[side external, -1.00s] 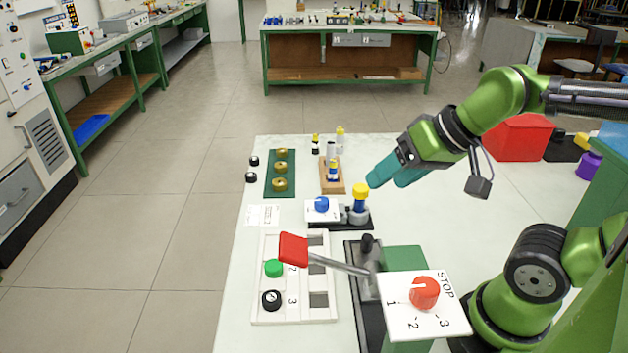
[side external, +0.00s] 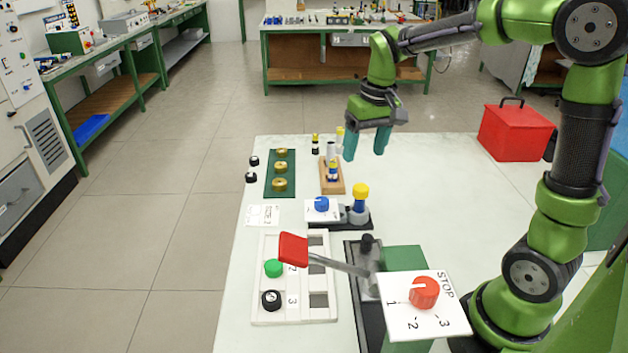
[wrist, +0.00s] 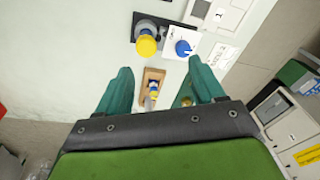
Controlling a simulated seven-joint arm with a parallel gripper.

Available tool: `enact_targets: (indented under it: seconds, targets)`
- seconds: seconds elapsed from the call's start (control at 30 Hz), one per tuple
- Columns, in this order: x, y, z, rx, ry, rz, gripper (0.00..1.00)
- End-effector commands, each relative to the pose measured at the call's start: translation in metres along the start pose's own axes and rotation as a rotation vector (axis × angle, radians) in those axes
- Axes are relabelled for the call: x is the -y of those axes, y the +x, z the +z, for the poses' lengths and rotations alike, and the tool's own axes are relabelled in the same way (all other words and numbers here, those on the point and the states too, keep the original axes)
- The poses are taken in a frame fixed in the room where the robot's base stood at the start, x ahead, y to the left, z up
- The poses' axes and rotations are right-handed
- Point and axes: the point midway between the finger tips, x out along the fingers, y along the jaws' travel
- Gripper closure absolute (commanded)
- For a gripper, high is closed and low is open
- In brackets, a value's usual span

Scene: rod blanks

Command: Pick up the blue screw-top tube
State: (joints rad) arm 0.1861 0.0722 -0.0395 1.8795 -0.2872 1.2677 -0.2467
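A small tube with blue and yellow parts (side external: 333,172) stands in a wooden block (side external: 326,188) on the white table; I take it for the blue screw-top tube. It also shows in the wrist view (wrist: 153,87), on the wooden block between my fingers. My gripper (side external: 366,153) is open and empty, fingers pointing down, above the table near the block's right side in the side view. In the wrist view, my two teal fingers (wrist: 160,72) stand apart on either side of the block, with nothing held.
A green plate with brass rings (side external: 280,170) lies left of the block. A blue knob (side external: 321,204) and a yellow-topped post (side external: 360,192) stand in front. The table's right part is clear; a red box (side external: 515,133) lies beyond.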

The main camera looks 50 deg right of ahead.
Motion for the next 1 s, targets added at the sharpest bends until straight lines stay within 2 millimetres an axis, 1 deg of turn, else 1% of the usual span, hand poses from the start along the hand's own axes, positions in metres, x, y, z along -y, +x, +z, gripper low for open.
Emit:
enact_targets:
  seconds: [0.03,0.1,0.17,0.23,0.27,0.37,0.47,0.7,0.8,0.9,1.0]
  targets:
    - [-0.007,0.006,-0.013,0.035,-0.008,0.021,0.32]
    - [-0.015,0.008,-0.026,0.071,-0.033,0.046,0.32]
    - [-0.018,0.006,-0.033,0.088,-0.056,0.060,0.32]
    - [-0.018,-0.004,-0.037,0.091,-0.081,0.067,0.32]
    - [-0.018,-0.005,-0.036,0.097,-0.091,0.068,0.32]
    - [-0.019,0.004,-0.031,0.114,-0.106,0.066,0.32]
    - [-0.020,0.023,-0.028,0.116,-0.108,0.065,0.32]
    - [-0.024,0.075,-0.022,0.116,-0.106,0.064,0.32]
    - [-0.025,0.093,-0.021,0.115,-0.106,0.063,0.32]
    - [-0.025,0.105,-0.020,0.111,-0.106,0.064,0.32]
    - [-0.026,0.110,-0.019,0.110,-0.105,0.063,0.32]
